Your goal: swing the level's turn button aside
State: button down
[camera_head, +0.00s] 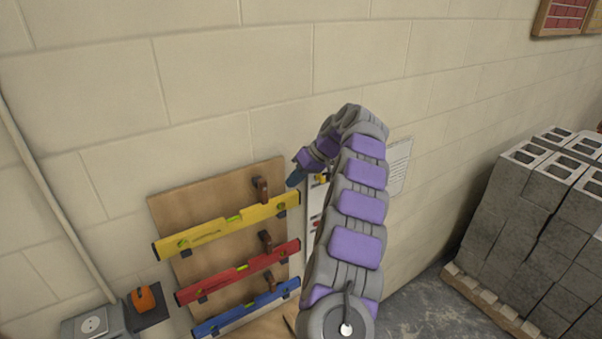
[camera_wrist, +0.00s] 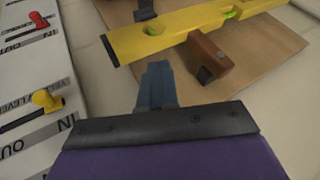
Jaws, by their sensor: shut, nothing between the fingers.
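A yellow level (camera_head: 230,223) hangs tilted at the top of a wooden board (camera_head: 175,210). Its brown wooden turn button (camera_head: 261,189) stands at its upper edge, toward the right end, and looks upright. In the wrist view the yellow level (camera_wrist: 180,30) crosses the top, with the turn button (camera_wrist: 210,54) against its near edge. My gripper (camera_head: 294,180) is shut and empty, just right of the turn button. In the wrist view my gripper's blue fingers (camera_wrist: 157,78) are together, left of the button with a small gap between.
A red level (camera_head: 235,272) and a blue level (camera_head: 245,308) hang below, each with its own button. A white IN/OUT panel (camera_wrist: 30,75) with red and yellow knobs lies beside the board. A grey box (camera_head: 92,323), an orange item (camera_head: 144,299) and stacked blocks (camera_head: 530,220) stand around.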

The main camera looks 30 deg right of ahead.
aim_at(263, 192)
jog(key=x, duration=0.2)
jog(key=shift+w+a+f, duration=0.1)
jog(key=shift+a+f, duration=0.1)
jog(key=shift+a, duration=0.1)
jog(key=shift+a+p, duration=0.6)
jog(key=shift+a, duration=1.35)
